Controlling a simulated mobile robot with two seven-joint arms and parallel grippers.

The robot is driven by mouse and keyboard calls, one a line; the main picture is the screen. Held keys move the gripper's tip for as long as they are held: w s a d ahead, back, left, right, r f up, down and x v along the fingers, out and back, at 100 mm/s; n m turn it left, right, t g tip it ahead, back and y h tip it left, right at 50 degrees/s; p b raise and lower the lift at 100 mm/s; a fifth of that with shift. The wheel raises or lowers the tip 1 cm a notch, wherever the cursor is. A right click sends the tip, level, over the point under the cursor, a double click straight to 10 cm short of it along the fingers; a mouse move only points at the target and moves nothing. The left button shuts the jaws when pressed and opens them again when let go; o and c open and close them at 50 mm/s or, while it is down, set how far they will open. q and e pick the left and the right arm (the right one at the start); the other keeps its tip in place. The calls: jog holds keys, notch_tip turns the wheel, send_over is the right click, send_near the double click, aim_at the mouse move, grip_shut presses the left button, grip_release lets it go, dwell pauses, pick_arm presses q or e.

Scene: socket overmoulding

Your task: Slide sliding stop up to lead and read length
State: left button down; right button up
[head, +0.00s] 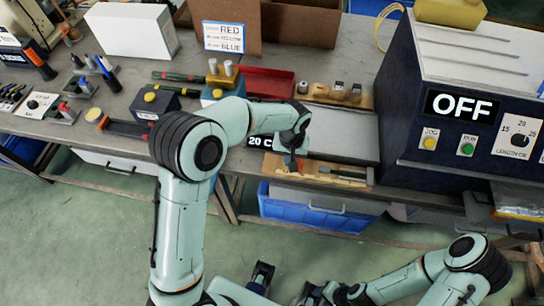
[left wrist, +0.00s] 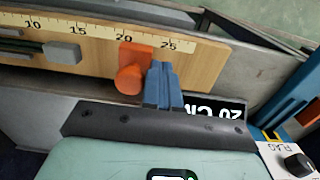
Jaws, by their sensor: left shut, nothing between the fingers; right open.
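The measuring board (head: 322,172) is a wooden strip on the front edge of the bench. In the left wrist view its ruler (left wrist: 60,27) shows marks from 10 to 25. The orange sliding stop (left wrist: 131,72) sits on the board a little past the 20 mark. The lead (left wrist: 62,52) lies along the board, its grey end near 14, apart from the stop. My left gripper (left wrist: 162,85) is shut and empty, its blue fingers close beside the stop on the higher-number side; contact is unclear. My right gripper (head: 282,284) is open, low in front of the bench.
A sign reading 20 CM (left wrist: 222,112) lies by the board. The dark machine (head: 450,110), display OFF, stands at right. A blue bin (head: 310,212) is under the bench edge. A red tray (head: 268,84) and wooden holder (head: 335,95) stand behind.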

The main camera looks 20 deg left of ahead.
aim_at(302, 161)
pick_arm(q)
jog(key=shift+w+d+p, duration=0.15)
jog(key=shift+w+d, duration=0.05)
jog(key=shift+d, duration=0.65)
jog(key=shift+w+d+p, duration=0.15)
jog(key=shift+w+d, duration=0.05)
jog(key=shift+d, duration=0.6)
jog(key=shift+w+d+p, duration=0.15)
jog(key=shift+w+d, duration=0.05)
jog(key=shift+d, duration=0.65)
pick_arm(e)
jog(key=shift+w+r, duration=0.15)
jog(key=shift+r, duration=0.35)
pick_arm(q)
jog(key=shift+d, duration=0.1)
pick_arm(e)
jog(key=shift+f, duration=0.1)
pick_arm(q)
jog(key=shift+s+a, duration=0.15)
jog(key=shift+a, duration=0.6)
jog(key=shift+r+p, duration=1.9)
jog(key=shift+r, duration=1.65)
pick_arm(e)
jog(key=r, duration=0.1)
jog(key=w+r, duration=0.1)
jog(key=r, duration=0.1)
jog(key=w+r, duration=0.1)
jog(key=shift+w+r, duration=0.1)
jog(key=shift+r, duration=0.1)
